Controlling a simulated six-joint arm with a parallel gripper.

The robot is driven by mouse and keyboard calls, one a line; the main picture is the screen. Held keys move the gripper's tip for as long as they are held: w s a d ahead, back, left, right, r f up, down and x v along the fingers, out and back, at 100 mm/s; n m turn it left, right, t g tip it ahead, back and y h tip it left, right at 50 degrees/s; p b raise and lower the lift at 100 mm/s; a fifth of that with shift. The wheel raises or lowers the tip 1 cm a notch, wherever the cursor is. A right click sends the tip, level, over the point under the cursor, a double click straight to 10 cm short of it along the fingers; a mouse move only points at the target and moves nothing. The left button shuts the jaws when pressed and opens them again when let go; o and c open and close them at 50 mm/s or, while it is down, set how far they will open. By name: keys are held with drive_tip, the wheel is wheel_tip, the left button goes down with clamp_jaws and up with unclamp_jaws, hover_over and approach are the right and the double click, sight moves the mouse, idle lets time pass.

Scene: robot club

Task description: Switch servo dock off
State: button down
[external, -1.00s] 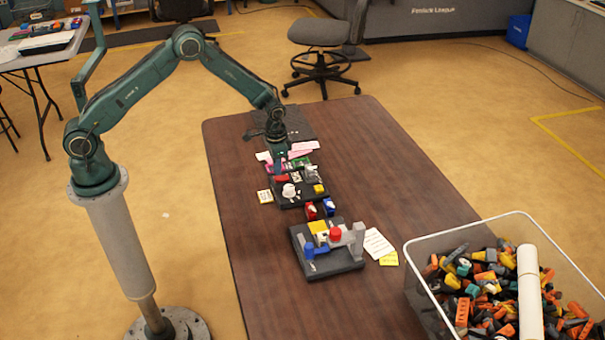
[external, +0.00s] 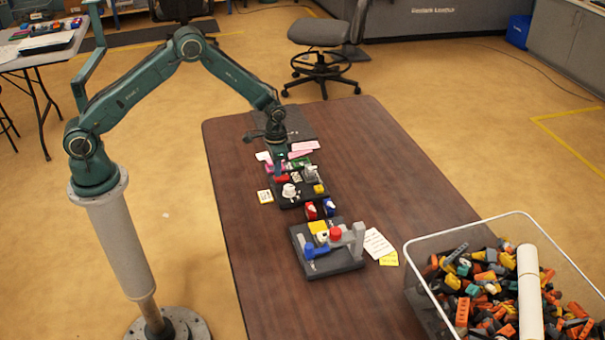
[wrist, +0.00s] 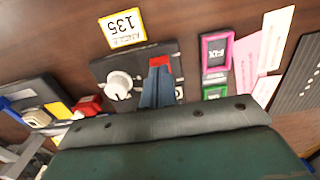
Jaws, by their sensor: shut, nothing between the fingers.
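In the wrist view the board (wrist: 105,68) carries the white knob (wrist: 119,84) and the red part (wrist: 160,61). No readable label confirms that it is the servo dock. My gripper (wrist: 158,72) is shut and empty, with its fingertips at the red part; contact cannot be told. In the external view my gripper (external: 279,165) points down at the board's far edge. It hides part of the board.
A second board (external: 336,268) with a blue part (external: 316,251), red button (external: 336,233) and grey post stands nearer. A bin of parts (external: 497,222) stands front right.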

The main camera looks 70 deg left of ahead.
drive_tip(key=shift+f, duration=0.65)
idle(0.5)
drive_tip(key=shift+r, duration=3.55)
drive_tip(key=shift+r, duration=0.15)
